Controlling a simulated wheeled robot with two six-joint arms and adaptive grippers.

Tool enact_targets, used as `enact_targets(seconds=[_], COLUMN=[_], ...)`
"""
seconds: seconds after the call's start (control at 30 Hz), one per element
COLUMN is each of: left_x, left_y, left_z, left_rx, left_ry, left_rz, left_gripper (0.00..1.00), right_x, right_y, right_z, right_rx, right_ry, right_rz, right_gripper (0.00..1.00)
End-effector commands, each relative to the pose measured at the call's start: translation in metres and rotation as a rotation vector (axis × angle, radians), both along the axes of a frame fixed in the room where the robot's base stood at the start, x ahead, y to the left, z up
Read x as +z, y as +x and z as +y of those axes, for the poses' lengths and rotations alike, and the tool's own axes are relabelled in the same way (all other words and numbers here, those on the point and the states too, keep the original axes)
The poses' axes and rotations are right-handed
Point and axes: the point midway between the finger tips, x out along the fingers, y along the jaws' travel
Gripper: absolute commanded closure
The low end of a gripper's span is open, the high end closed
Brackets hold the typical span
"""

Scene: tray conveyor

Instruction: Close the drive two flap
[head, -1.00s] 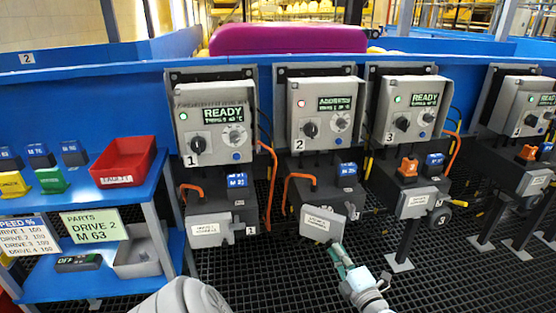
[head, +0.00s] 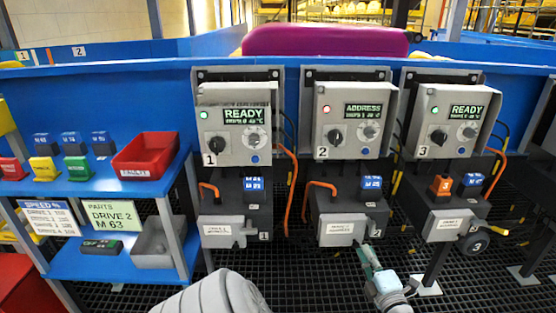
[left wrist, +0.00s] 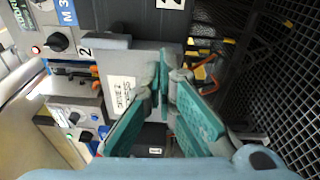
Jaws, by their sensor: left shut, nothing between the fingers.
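The drive two flap (head: 342,229) is a light grey plate with a white label on the front of the drive two box, below the control panel marked 2 (head: 353,118). It now sits about upright against the box front, much like the drive one flap beside it. It also shows in the left wrist view (left wrist: 142,62), close in front of the fingers. My left gripper (head: 367,256), with teal finger pads, is shut and empty just below and right of the flap's lower edge. In the left wrist view the fingertips (left wrist: 166,80) overlap the flap's edge; I cannot tell whether they touch.
The drive one flap (head: 224,231) is to the left and the drive three flap (head: 450,224) to the right. An orange cable (head: 308,200) runs beside the drive two box. A blue shelf with a red bin (head: 150,155) stands at the left. Black grating covers the floor.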

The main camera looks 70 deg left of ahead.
Motion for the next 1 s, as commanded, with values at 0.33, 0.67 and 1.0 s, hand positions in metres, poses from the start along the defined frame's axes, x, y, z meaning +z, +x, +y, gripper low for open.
enact_targets(seconds=[0.33, 0.67, 1.0], left_x=[0.0, 0.004, 0.078], left_y=[0.001, 0.0, 0.0], left_z=[0.0, 0.001, 0.001], left_rx=[-0.001, 0.001, 0.001], left_ry=[0.0, 0.0, -0.001], left_rz=[0.0, -0.003, -0.007], left_gripper=[1.0, 1.0, 1.0], right_x=[0.0, 0.0, 0.0], right_y=[-0.001, -0.001, -0.001], right_z=[-0.001, -0.002, -0.001], right_rx=[0.001, 0.001, 0.0], right_ry=[-0.001, -0.003, -0.002], right_rz=[0.002, 0.002, 0.001], right_gripper=[0.6, 0.6, 0.6])
